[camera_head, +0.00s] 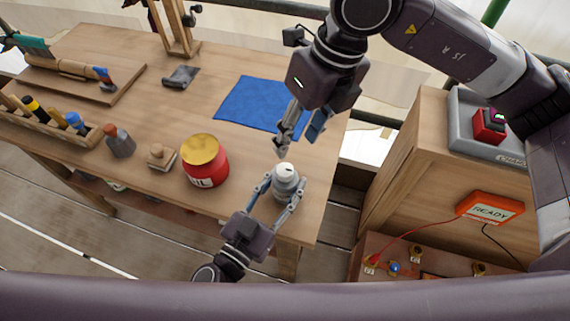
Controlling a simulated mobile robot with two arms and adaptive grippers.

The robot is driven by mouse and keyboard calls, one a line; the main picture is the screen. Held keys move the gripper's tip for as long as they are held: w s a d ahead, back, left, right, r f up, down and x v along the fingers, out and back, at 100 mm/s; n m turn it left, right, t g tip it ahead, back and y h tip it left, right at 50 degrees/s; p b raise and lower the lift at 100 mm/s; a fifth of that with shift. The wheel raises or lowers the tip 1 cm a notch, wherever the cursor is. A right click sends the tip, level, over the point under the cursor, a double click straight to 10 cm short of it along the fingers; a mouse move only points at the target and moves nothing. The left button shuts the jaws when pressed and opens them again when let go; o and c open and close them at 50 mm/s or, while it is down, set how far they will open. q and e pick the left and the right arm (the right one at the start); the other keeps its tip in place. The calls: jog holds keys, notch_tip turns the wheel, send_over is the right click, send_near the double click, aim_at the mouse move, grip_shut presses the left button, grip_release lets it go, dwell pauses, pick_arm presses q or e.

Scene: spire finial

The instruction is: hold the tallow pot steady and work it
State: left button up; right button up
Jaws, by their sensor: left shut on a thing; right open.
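The tallow pot (286,183), which I take to be the small grey pot with a pale top, stands upright near the table's right front corner. My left gripper (277,195) comes from the front edge and is shut on it, one finger on each side. My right gripper (297,146) is open and empty, pointing down just above and behind the pot. It appears apart from the pot's top. The pot's lower front is partly hidden by the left fingers.
A red jar with a gold lid (204,160) stands left of the pot. A blue cloth (250,104) lies behind. A wooden block (161,157), a grey bottle (120,141) and a tool rack (50,122) are farther left. A cabinet with a charger (455,125) stands right, across a gap.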

aim_at(285, 169)
jog(key=f+m+h, duration=0.1)
jog(key=f+m, duration=0.2)
jog(key=m, duration=0.1)
jog(key=a+f+m, duration=0.1)
jog(key=f+m, duration=0.2)
jog(key=m, duration=0.2)
jog(key=a+f+m+h, duration=0.1)
jog(key=f+m, duration=0.3)
jog(key=shift+a+m+h, duration=0.2)
jog(key=shift+m+h, duration=0.1)
dwell(0.3)
jog(key=shift+c, duration=0.4)
grip_shut()
